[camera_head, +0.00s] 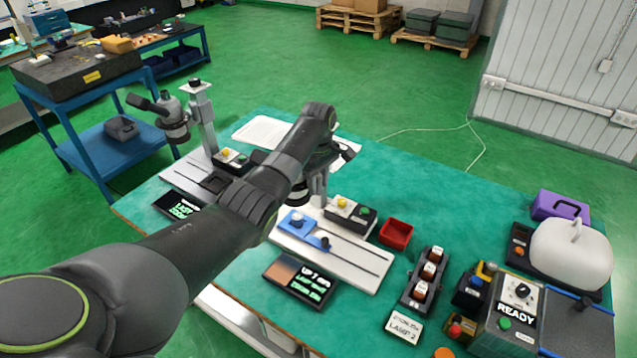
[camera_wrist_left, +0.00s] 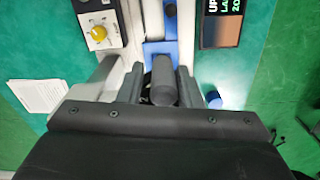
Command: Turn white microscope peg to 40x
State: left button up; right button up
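My left arm crosses the head view and hides most of the right microscope, leaving its dark lower ring (camera_head: 299,194) in view. My left gripper (camera_wrist_left: 161,88) is over that microscope's station in the left wrist view. A dark rounded cylinder (camera_wrist_left: 163,80) stands between its fingers; I cannot tell whether they touch it or whether it is the peg. A blue block (camera_head: 297,222) with a dark knob (camera_head: 325,243) sits on the white base plate (camera_head: 360,262). The left microscope (camera_head: 172,118) has a pale column and stands clear. My right gripper is out of view.
A display panel (camera_head: 301,283) lies in front of the right base, a second (camera_head: 178,206) by the left one. A button box (camera_head: 350,214), red bin (camera_head: 396,234) and black holder (camera_head: 424,279) are to the right. Open table (camera_head: 440,205) lies behind them.

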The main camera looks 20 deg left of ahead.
pick_arm(q)
jog(key=shift+o, duration=0.9)
jog(key=shift+r, duration=0.15)
notch_tip(320, 180, up, 8)
jog(key=shift+w+r+b, duration=0.1)
jog(key=shift+w+b, duration=0.05)
jog(key=shift+b, duration=1)
notch_tip(320, 180, up, 9)
jog(key=p, duration=0.7)
jog(key=shift+a, duration=0.1)
